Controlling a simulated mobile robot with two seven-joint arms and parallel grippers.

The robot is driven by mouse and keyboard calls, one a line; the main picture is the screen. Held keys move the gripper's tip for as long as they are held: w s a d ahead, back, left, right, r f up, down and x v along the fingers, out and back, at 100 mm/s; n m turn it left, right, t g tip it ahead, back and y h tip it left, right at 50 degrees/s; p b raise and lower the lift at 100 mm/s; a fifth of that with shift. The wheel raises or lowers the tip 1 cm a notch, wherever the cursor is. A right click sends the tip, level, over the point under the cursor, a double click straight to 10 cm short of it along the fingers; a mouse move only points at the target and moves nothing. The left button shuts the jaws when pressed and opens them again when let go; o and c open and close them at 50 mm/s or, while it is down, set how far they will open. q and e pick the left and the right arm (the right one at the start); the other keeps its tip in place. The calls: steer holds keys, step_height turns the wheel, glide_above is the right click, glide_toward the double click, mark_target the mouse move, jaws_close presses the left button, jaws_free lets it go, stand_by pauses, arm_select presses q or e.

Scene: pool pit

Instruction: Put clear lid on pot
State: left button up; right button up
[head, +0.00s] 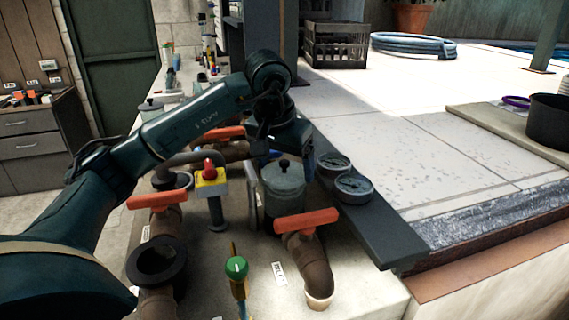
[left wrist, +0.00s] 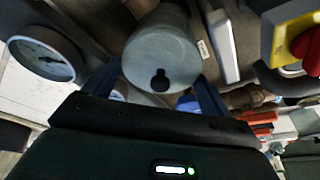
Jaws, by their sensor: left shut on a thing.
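A grey, round lid with a black knob (head: 284,170), which I take for the clear lid, tops a grey cylindrical body (head: 285,203) in the middle of the counter. In the left wrist view the round lid face (left wrist: 172,53) lies between my two blue fingers. My left gripper (head: 288,162) comes down from behind and is shut on the lid, one finger on each side. Its fingertips are partly hidden, and I cannot tell whether the lid touches the body below. My right gripper is not in view.
Brown pipes with orange handles (head: 306,221) stand close by. Two round gauges (head: 354,187) lie on a dark plank at the right. A yellow box with a red knob (head: 210,182) and a green-topped tool (head: 237,268) stand nearby. The pale paving is mostly clear.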

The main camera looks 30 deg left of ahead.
mark_target(278, 178)
arm_select(q)
steer(key=shift+f, duration=0.3)
steer(key=o, duration=0.9)
steer(key=shift+s+d+f, duration=0.1)
steer(key=shift+d+f, duration=0.05)
steer(key=shift+a, duration=0.25)
step_height(278, 178, up, 2)
steer(key=shift+d+r+p, duration=0.1)
steer(key=shift+d+p, duration=0.05)
steer(key=shift+p, duration=0.55)
steer(key=shift+p+v, duration=0.6)
steer(key=shift+v, duration=5.1)
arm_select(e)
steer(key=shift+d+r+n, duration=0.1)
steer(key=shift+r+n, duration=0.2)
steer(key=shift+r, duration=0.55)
